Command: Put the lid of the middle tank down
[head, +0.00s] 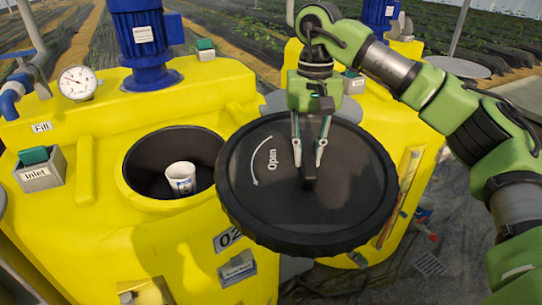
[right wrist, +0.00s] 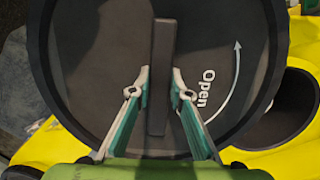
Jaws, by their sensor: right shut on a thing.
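The black round lid (head: 345,195) with the word "Open" and a curved arrow hangs in the air to the right of the middle tank's opening, slightly tilted. My right gripper (head: 309,160) is shut on the lid's raised bar handle. In the right wrist view the fingers (right wrist: 160,95) stand on either side of the bar (right wrist: 161,70). A white cup (head: 181,178) shows inside the opening. My left gripper is not in view.
A blue motor (head: 143,45) and a pressure gauge (head: 78,83) stand on the tank top. An inlet box (head: 40,169) sits at its left. Another yellow tank (head: 405,140) is behind the lid.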

